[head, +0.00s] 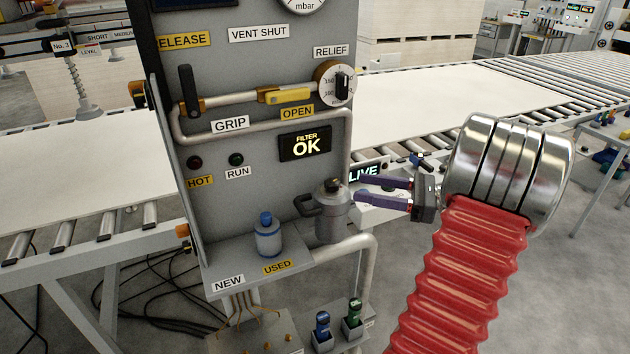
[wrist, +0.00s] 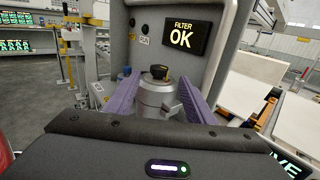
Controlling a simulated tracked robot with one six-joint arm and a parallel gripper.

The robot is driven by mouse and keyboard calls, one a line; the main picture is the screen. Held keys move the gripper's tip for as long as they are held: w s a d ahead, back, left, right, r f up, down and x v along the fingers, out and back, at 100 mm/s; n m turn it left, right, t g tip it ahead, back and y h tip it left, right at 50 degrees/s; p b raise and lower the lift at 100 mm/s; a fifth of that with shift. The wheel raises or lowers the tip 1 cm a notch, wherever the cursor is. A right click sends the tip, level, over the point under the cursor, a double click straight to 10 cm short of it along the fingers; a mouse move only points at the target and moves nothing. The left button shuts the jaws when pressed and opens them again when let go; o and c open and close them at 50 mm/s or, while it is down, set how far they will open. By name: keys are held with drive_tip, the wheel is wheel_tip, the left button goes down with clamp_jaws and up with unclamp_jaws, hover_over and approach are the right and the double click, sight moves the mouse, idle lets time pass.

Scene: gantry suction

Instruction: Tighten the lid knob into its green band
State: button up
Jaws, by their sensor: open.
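The filter canister (head: 332,217) is a grey metal pot with a side handle, standing upright at the right end of the panel's shelf. Its dark lid knob (head: 333,184) sits on top; the knob also shows in the wrist view (wrist: 160,72), with a yellowish patch beside it. I cannot make out a green band or where the knob points. My gripper (head: 359,189) is open, its purple fingers reaching in from the right, tips close to the canister. In the wrist view the fingers lie left and right of the canister, and I see no contact with the knob.
A blue-topped jar (head: 267,236) stands left of the canister on the shelf (head: 232,263). A pipe (head: 368,265) bends down right of it. The panel's display (head: 305,146) reads FILTER OK. A yellow-handled valve (head: 287,95) and relief dial (head: 334,84) are above. Conveyors flank the panel.

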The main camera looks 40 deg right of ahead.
sight(327, 179)
drive_tip(key=x, duration=1.3)
drive_tip(key=shift+c, duration=0.4)
drive_tip(key=shift+a, duration=0.1)
drive_tip(key=c, duration=1)
drive_tip(key=shift+w+m+t+h, duration=0.1)
drive_tip(key=shift+m+t+h, duration=0.2)
drive_tip(key=shift+m+h, duration=0.15)
drive_tip(key=m+t+h, duration=0.1)
drive_tip(key=h, duration=0.1)
drive_tip(key=d+m+h, duration=0.1)
drive_tip(key=h, duration=0.1)
drive_tip(key=shift+w+d+m+t, duration=0.1)
drive_tip(key=shift+w+m+t, duration=0.1)
drive_tip(key=shift+m+t, duration=0.2)
drive_tip(key=shift+d+m+t+h, duration=0.15)
drive_tip(key=shift+d+m+h, duration=0.1)
drive_tip(key=shift+m+h, duration=0.7)
drive_tip(key=shift+d+m+t+h, duration=0.15)
drive_tip(key=shift+d+m+h, duration=0.2)
drive_tip(key=shift+h, duration=0.95)
